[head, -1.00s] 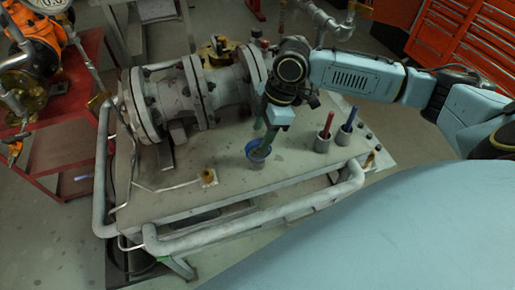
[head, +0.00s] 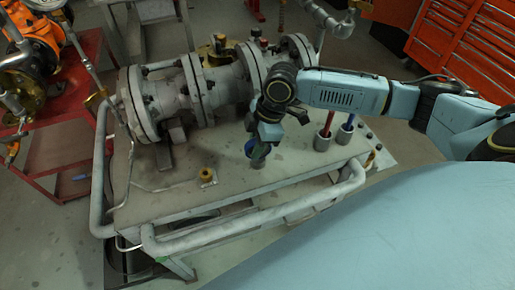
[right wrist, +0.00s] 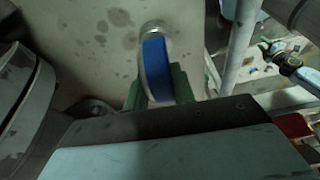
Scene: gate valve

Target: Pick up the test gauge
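The test gauge, which I take to be the round blue-rimmed piece (head: 249,148), is at the front middle of the bench top, partly hidden by my right gripper (head: 260,155). In the right wrist view its blue edge (right wrist: 157,68) stands between the green fingers of my right gripper (right wrist: 157,92), with a pale metal part at its far end. The fingers are close on both sides of it. I cannot tell whether they press on it. My left gripper is not in view.
A large grey flanged gate valve (head: 215,85) lies along the back of the bench (head: 180,200). Right of the gripper stand two grey cups with a red handle (head: 328,124) and a blue handle (head: 348,122). A small brass fitting (head: 206,174) is to the left. A pipe rail runs along the front.

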